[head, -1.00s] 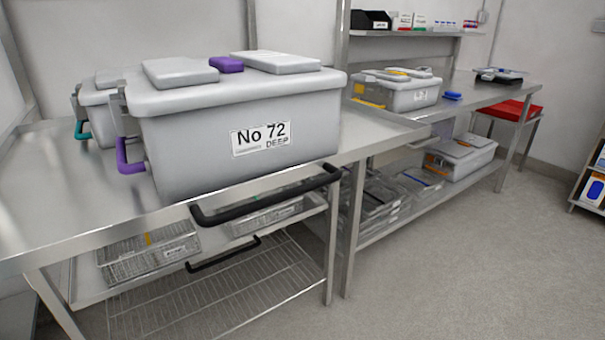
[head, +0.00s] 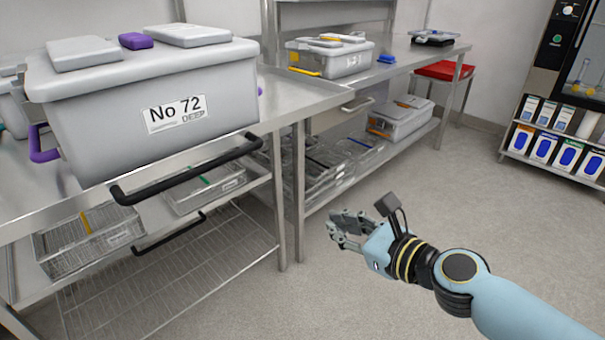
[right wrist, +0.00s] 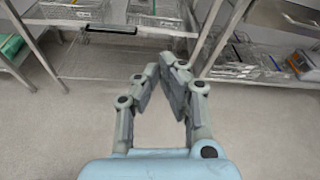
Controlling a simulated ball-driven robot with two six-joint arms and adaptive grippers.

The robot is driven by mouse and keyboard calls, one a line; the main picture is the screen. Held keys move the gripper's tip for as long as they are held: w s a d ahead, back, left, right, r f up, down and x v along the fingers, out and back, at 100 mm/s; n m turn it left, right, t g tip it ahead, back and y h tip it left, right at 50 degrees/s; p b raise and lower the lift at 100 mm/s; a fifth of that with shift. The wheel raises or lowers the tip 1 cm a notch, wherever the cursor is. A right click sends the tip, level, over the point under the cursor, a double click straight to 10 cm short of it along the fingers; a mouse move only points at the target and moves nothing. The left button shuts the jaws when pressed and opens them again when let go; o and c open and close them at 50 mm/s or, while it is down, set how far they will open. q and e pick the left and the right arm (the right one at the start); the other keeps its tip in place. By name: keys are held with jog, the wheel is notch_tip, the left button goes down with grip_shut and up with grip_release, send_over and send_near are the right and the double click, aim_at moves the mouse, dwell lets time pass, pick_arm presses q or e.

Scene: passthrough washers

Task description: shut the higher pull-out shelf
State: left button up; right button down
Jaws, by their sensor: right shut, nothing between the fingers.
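The upper black bar handle (head: 188,172) runs along the bench front, just below the large grey box, and stands out from the edge. How far its shelf is pulled out is hidden by the box and bench. A smaller black handle (head: 170,236) sits lower, at the front of a shelf with wire baskets; a black handle (right wrist: 110,29) also shows in the right wrist view. My right gripper (head: 340,222) is shut and empty, over open floor to the right of both handles and apart from them. In the right wrist view its fingertips (right wrist: 162,68) meet. My left gripper is out of view.
The grey box labelled No 72 (head: 150,110) stands at the bench's front edge. Wire baskets (head: 85,240) sit on the shelf below. A bench leg (head: 299,190) stands between the handles and my right gripper. The floor (head: 400,210) is clear.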

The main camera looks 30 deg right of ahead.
notch_tip(320, 180, up, 14)
jog(key=a+m+t+y, duration=0.1)
jog(key=t+y, duration=0.1)
jog(key=p, duration=0.3)
send_near(268, 127)
jog(key=x, duration=0.6)
jog(key=shift+w+a, duration=0.15)
jog(key=shift+w, duration=0.5)
jog(key=shift+w+b, duration=0.1)
jog(key=shift+b, duration=0.2)
